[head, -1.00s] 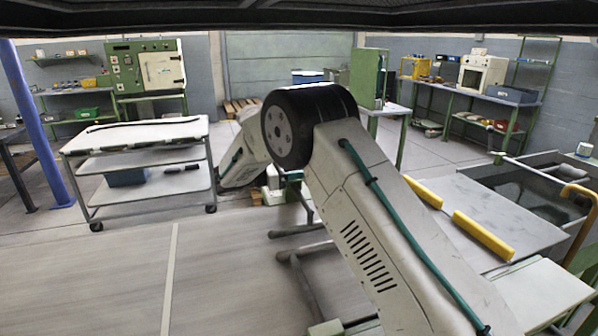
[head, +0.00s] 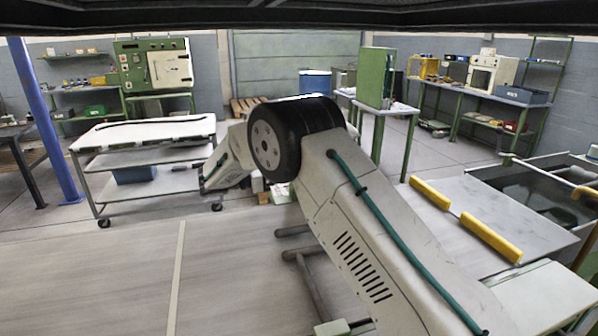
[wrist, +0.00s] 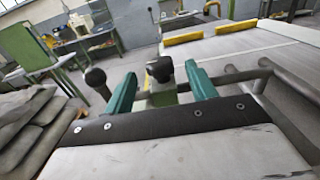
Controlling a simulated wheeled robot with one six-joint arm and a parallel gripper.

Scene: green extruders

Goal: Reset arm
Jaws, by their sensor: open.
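My gripper shows in the wrist view as two teal fingers (wrist: 160,88), spread apart with nothing held between them. A dark round knob and a green post show beyond the gap, and I cannot tell their exact distance. In the head view my arm reaches up from the lower right, bends at a black joint and folds down on the far side.
A white-topped cart (head: 145,133) with shelves stands at left, near my arm's far link. A grey metal table with yellow bars (head: 485,236) is at right. A green cabinet (head: 375,77) stands behind.

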